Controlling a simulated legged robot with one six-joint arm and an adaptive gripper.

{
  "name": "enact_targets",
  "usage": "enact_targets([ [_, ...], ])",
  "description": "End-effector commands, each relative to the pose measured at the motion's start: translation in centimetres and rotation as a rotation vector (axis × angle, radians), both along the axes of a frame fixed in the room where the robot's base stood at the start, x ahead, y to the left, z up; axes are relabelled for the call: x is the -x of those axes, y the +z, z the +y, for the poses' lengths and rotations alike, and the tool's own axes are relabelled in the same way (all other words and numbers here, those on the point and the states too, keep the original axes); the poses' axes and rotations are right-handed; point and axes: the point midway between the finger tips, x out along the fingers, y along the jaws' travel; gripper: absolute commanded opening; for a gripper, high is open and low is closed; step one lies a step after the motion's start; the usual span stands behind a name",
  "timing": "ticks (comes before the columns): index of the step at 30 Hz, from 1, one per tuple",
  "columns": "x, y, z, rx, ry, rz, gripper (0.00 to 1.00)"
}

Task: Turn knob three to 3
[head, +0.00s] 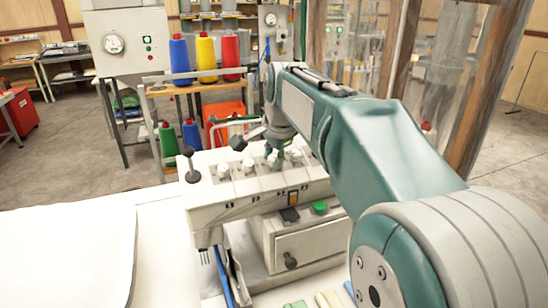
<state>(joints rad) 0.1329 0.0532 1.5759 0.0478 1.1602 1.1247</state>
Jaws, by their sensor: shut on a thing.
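A pale control panel (262,187) stands in the middle of the head view, with a row of small white knobs along its top. The first knob (223,171) and second knob (249,166) from the left are uncovered. My arm reaches in from the right, and my gripper (273,152) points down at the third knob (272,162). It is shut on that knob, whose upper part is partly hidden by the fingers. Another white knob (296,156) shows just right of the gripper. The scale marks and the knob's setting are too small to read.
A black-knobbed lever (189,165) stands at the panel's left end. A green button (320,207) and an orange switch (293,197) are on the front. A white pillow or cloth (65,255) lies at left. Thread spools (206,58) stand on a rack behind.

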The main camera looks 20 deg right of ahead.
Motion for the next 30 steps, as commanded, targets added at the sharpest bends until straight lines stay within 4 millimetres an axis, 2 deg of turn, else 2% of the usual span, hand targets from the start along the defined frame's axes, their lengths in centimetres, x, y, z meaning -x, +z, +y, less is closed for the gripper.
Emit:
enact_targets([
  [1,0.04,-0.69,0.13,-0.024,-0.049,0.017,0.11],
  [17,0.03,-0.76,0.22,-0.226,-0.604,0.019,0.11],
  [18,0.02,-0.76,0.24,-0.227,-0.607,0.019,0.47],
  [19,0.02,-0.75,0.26,-0.226,-0.605,0.019,0.57],
  [23,0.01,-0.73,0.27,-0.225,-0.602,0.018,0.84],
  [24,0.01,-0.7,0.26,-0.225,-0.602,0.017,0.94],
  [25,0.01,-0.67,0.24,-0.225,-0.602,0.016,1.0],
  [30,0.02,-0.45,0.13,-0.224,-0.602,0.01,1.0],
])
